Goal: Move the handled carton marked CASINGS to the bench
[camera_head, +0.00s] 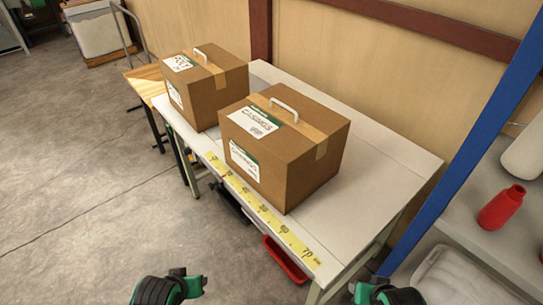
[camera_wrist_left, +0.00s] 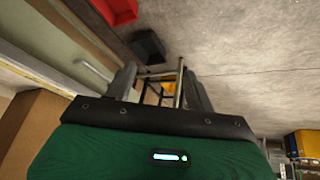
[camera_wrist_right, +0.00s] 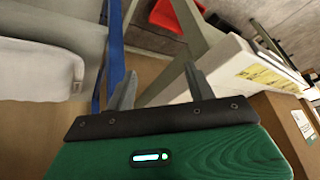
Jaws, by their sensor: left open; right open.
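The brown carton (camera_head: 290,150) with a label that appears to read CASINGS stands upright on a white-topped table (camera_head: 385,160). Its pale handle (camera_head: 284,108) is on top. A second handled carton (camera_head: 205,85), with a different label that looks like POLY, stands behind it to the left. My left gripper (camera_head: 195,283) is open and empty, low in front of the table; its jaws show in the left wrist view (camera_wrist_left: 160,88). My right gripper (camera_head: 357,292) is open and empty near the table's near right corner; its jaws show in the right wrist view (camera_wrist_right: 160,85). Neither touches a carton.
A wooden-topped surface (camera_head: 146,84) adjoins the table's far left end. A yellow measuring strip (camera_head: 262,209) runs along the table's front edge. A red bin (camera_head: 286,259) hangs below. A blue post (camera_head: 480,135) and grey shelf with a red bottle (camera_head: 501,207) stand right. Floor at left is clear.

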